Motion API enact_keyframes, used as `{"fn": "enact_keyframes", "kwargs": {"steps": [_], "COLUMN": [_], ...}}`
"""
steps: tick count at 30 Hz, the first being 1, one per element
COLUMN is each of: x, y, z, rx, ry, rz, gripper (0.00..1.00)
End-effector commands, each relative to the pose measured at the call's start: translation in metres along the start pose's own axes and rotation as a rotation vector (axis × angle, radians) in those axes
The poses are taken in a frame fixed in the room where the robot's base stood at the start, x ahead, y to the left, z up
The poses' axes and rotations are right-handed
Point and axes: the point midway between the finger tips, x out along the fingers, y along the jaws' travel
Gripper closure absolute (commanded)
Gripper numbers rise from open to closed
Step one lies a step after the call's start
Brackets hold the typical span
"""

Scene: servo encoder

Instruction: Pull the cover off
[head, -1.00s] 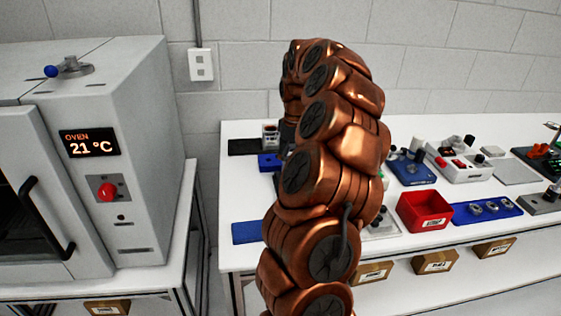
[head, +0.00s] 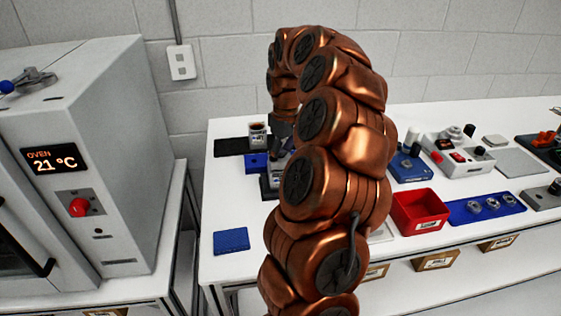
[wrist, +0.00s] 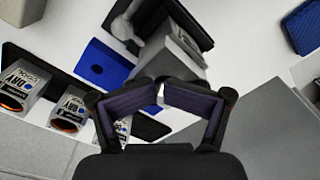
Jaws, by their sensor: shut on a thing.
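My gripper (wrist: 160,90) shows in the wrist view with its two dark pads angled in and the tips close together. It is shut on a small pale part, which I take to be the cover (wrist: 160,96), mostly hidden by the fingertips. Just beyond the tips is a grey boxy body (wrist: 178,58) in a black holder (wrist: 188,16). In the head view, my gripper (head: 281,130) points down over the rear left of the bench, partly behind my copper arm. The holder (head: 269,187) shows below it, partly hidden.
A blue block (wrist: 100,65) and labelled cylinders (wrist: 74,107) lie close to the gripper. A blue mat (head: 231,240) lies at the bench's front left, with bare bench around it. A red bin (head: 419,208) is right of my arm. An oven (head: 90,160) stands left.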

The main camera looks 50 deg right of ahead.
Motion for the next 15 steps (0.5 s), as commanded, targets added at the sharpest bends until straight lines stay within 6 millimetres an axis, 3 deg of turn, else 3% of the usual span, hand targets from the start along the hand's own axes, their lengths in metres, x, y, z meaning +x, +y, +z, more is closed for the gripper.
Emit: {"fn": "enact_keyframes", "kwargs": {"steps": [3,15], "x": [-0.009,-0.016], "y": [-0.007,-0.017], "z": [-0.007,-0.006], "rx": [-0.005,-0.007], "ry": [0.013,0.002], "rz": [0.019,0.010], "gripper": [1.00,1.00]}}
